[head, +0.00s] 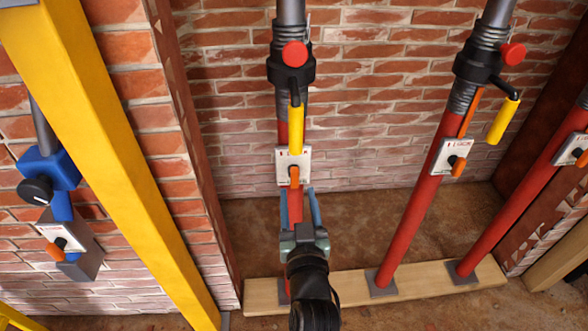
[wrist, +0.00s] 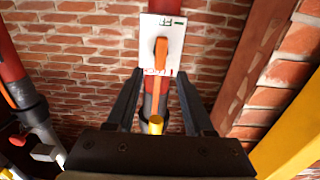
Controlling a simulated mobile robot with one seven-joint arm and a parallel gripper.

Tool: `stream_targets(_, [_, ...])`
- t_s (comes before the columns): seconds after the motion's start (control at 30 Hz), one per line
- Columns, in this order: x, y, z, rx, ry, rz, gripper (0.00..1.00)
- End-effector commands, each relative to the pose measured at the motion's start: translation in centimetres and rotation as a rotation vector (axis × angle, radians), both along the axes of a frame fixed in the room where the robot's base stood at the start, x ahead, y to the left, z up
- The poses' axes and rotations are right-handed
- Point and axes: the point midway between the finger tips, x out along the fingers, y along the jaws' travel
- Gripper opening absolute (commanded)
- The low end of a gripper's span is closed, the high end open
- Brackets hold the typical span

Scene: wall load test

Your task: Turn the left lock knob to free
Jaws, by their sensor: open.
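The left red prop (head: 295,205) stands upright and carries a white lock plate (head: 282,156) with an orange lock knob (head: 294,174). In the head view the knob's handle hangs roughly straight down. In the wrist view the same white plate (wrist: 170,28) is at the top centre, and its orange knob (wrist: 161,54) lies in line with the prop. My gripper (head: 299,196) is open and empty, just below the plate in the head view. Its fingers (wrist: 158,82) point toward the knob, one to each side, apart from it. The plate's small markings are unreadable.
A yellow crank handle (head: 296,128) hangs above the plate. Two more red props, one in the middle (head: 412,225) and one at right (head: 515,215), have similar knobs. A yellow beam (head: 110,150) and a blue clamp (head: 50,170) are at left. A wooden sill (head: 345,290) lies below.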

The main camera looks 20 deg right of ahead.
Motion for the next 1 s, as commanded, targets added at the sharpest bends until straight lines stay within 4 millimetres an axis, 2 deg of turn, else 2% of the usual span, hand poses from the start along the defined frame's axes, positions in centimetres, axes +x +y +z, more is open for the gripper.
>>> stream_targets(0.2, [3.8, -1.0, 0.1, -0.002, 0.000, 0.002, 0.53])
stream_targets(0.4, [6.1, -1.7, 0.0, -0.001, -0.001, 0.001, 0.53])
stream_targets(0.6, [7.0, -2.0, 0.0, 0.001, -0.001, 0.000, 0.53])
stream_targets(0.87, [7.1, -2.1, 0.0, 0.001, 0.000, 0.000, 0.53])
stream_targets(1.0, [7.1, -2.1, 0.0, 0.001, 0.000, 0.000, 0.31])
